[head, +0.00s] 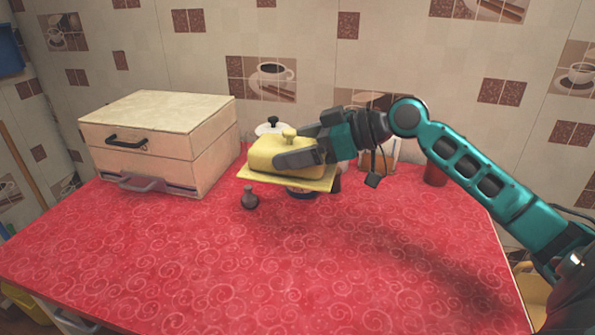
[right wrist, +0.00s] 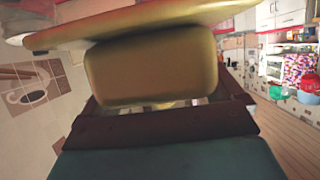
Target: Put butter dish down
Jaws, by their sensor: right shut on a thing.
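The yellow butter dish (head: 284,158) has a lid with a round knob on top and a flat, wide plate below. My right gripper (head: 300,158) is shut on its lid and holds it roughly level, seemingly above the red counter. In the right wrist view the butter dish (right wrist: 150,68) fills the space in front of the gripper (right wrist: 155,112), with the plate's rim beyond the lid. The red counter (head: 190,270) has a swirl pattern. My left gripper is not in view.
A cream box with drawers (head: 160,140) stands at the back left. A small dark bottle (head: 249,198) stands just left of and below the dish. A white lidded pot (head: 270,127) is partly hidden behind it. A dark red cup (head: 436,173) stands at right. The front counter is clear.

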